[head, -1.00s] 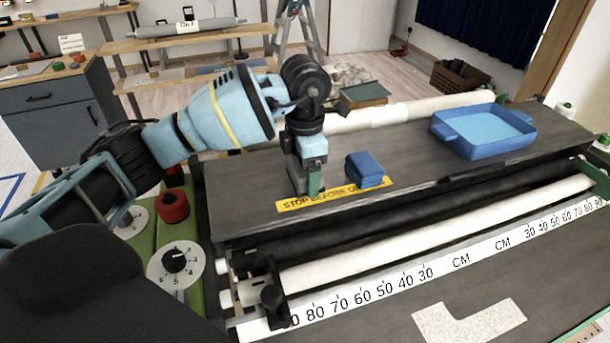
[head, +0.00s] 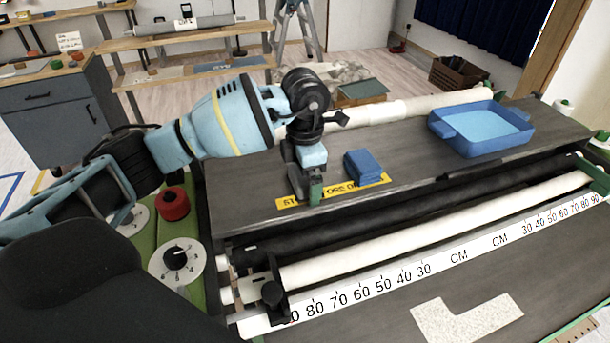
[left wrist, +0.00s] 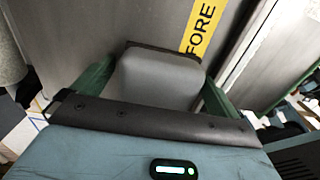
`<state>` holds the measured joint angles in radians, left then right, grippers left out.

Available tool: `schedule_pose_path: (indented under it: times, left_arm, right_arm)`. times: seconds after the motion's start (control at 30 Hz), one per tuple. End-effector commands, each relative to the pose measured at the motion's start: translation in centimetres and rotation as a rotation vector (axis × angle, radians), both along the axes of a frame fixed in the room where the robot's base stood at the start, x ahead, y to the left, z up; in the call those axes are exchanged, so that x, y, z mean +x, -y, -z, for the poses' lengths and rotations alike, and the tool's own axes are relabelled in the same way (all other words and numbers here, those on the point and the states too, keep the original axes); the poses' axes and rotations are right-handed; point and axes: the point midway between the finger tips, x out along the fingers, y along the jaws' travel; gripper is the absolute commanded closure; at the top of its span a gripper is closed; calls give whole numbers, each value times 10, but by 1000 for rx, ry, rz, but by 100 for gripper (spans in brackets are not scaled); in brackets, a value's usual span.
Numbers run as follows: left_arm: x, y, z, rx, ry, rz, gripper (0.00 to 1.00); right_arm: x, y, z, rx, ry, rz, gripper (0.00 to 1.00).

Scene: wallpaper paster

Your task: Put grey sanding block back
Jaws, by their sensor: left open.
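The grey sanding block (left wrist: 160,80) shows in the left wrist view between the two green fingers of my left gripper (left wrist: 153,96), which are open on either side of it. It is close to the dark shelf surface, beside a yellow label (left wrist: 198,30). In the head view my left gripper (head: 307,197) points down at the shelf (head: 410,140), over part of the label; I cannot make out the grey block clearly there. My right gripper is not in view.
A blue block (head: 362,166) stands just right of my left gripper. A blue tray (head: 482,128) sits farther right on the shelf, with clear shelf between. White rollers (head: 430,232) and a measuring scale (head: 460,256) run in front, below the shelf.

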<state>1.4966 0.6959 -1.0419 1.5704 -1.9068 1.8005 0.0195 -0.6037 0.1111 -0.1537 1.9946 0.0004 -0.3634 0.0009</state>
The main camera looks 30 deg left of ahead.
Motion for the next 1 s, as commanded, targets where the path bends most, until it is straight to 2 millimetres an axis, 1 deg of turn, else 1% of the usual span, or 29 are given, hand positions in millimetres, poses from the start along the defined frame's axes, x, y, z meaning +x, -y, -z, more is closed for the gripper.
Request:
schedule_pose_path:
  times: [0.2, 0.37, 0.5, 0.6, 0.7, 0.83, 1.0]
  left_arm:
    - [0, 0, -2, -1, -1, 0, 1]
    - [1, 0, -28, -1, 4, 0, 1]
    - [3, 0, -50, -1, 1, -1, 1]
    - [3, 0, -65, -1, 1, 0, 1]
    - [2, 0, -74, -1, 1, 0, 1]
    - [2, 0, -80, 0, -1, 1, 1]
    - [2, 0, -80, 0, -1, 0, 1]
  right_arm:
    - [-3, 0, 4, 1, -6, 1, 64]
    - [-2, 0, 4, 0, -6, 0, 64]
    - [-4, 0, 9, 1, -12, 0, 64]
    - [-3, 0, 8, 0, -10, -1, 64]
    - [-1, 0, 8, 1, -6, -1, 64]
    - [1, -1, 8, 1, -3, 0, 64]
    - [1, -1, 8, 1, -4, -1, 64]
